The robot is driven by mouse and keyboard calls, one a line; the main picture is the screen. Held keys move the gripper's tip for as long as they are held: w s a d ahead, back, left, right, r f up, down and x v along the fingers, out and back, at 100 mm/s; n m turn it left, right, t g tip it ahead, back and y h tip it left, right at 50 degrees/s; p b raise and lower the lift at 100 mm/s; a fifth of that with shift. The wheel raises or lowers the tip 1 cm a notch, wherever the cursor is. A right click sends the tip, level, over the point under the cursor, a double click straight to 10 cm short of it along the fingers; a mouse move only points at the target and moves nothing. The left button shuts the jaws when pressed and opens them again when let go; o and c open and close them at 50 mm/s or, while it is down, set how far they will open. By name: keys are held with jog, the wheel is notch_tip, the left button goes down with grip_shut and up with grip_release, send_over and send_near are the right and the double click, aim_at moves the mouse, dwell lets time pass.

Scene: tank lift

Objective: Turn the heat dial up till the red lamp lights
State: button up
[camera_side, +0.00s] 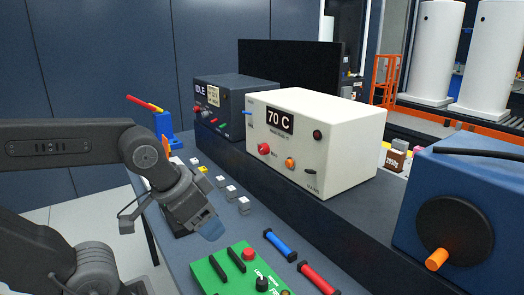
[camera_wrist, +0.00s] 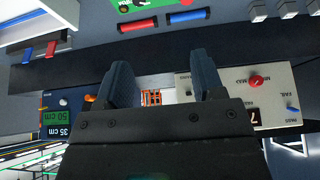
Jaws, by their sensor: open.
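A white box (camera_side: 335,145) in the side view has a black display (camera_side: 280,120) reading 70 C. Its front carries a red knob (camera_side: 264,149), an orange knob (camera_side: 290,162), a small black switch and a dark red round lamp (camera_side: 318,135) that looks unlit. I cannot tell which knob is the heat dial. A green board (camera_side: 225,272) in front has a black knob (camera_side: 262,284). My gripper (camera_side: 210,228) is above the bench near the green board, apart from the box. In the wrist view my gripper (camera_wrist: 165,80) is open and empty, with the box's red knob (camera_wrist: 256,81) to its right.
A blue rod (camera_side: 280,246) and a red rod (camera_side: 318,278) lie right of the green board. Several grey blocks (camera_side: 232,192) stand behind my gripper. A dark box (camera_side: 235,100) marked IDLE is at the back left. A blue machine (camera_side: 465,200) with an orange-handled wheel is at right.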

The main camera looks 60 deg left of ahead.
dwell(0.4)
jog(key=t, duration=1.2)
send_near(260, 151)
jog(key=w, duration=0.9)
jog(key=shift+w+d, duration=0.1)
jog(key=shift+w, duration=0.05)
